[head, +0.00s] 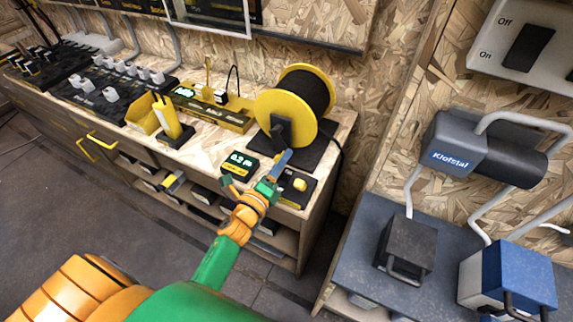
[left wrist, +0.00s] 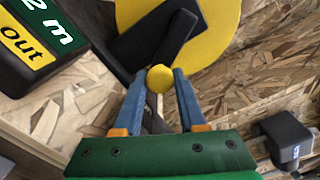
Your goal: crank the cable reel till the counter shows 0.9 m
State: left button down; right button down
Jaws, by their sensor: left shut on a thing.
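The cable reel (head: 268,100) has yellow flanges and a dark wound drum, and stands on a dark base at the right end of the workbench. Its black crank arm (left wrist: 175,42) ends in a yellow knob (left wrist: 160,78). My left gripper (head: 284,156) is at the front of the reel. In the left wrist view its blue fingers (left wrist: 160,88) are shut on the knob, one on each side. The counter (head: 239,163) left of the gripper reads about 0.2 m in green-lit digits. Its "out" label (left wrist: 22,42) shows in the left wrist view. My right gripper is not in view.
A dark box with a yellow button (head: 299,184) sits close right of my gripper. A yellow tool holder (head: 172,122) and a yellow-black strip (head: 212,108) stand left of the reel. A grey-blue Klofstal machine (head: 455,150) is at the right.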

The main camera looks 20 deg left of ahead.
pick_arm(q)
jog(key=shift+w+a+f+m+b, duration=0.1)
jog(key=shift+a+m+b, duration=0.5)
jog(key=shift+m, duration=0.3)
jog(key=shift+a, duration=0.15)
jog(key=shift+r+m, duration=0.2)
jog(key=shift+m, duration=0.1)
jog(key=c, duration=0.7)
grip_release()
jog(key=shift+a, duration=0.15)
jog(key=shift+o, duration=0.7)
jog(key=shift+a+f, duration=0.1)
jog(key=shift+f, duration=0.1)
jog(key=s, duration=0.7)
jog(key=shift+s+a, duration=0.1)
jog(key=shift+o, duration=0.2)
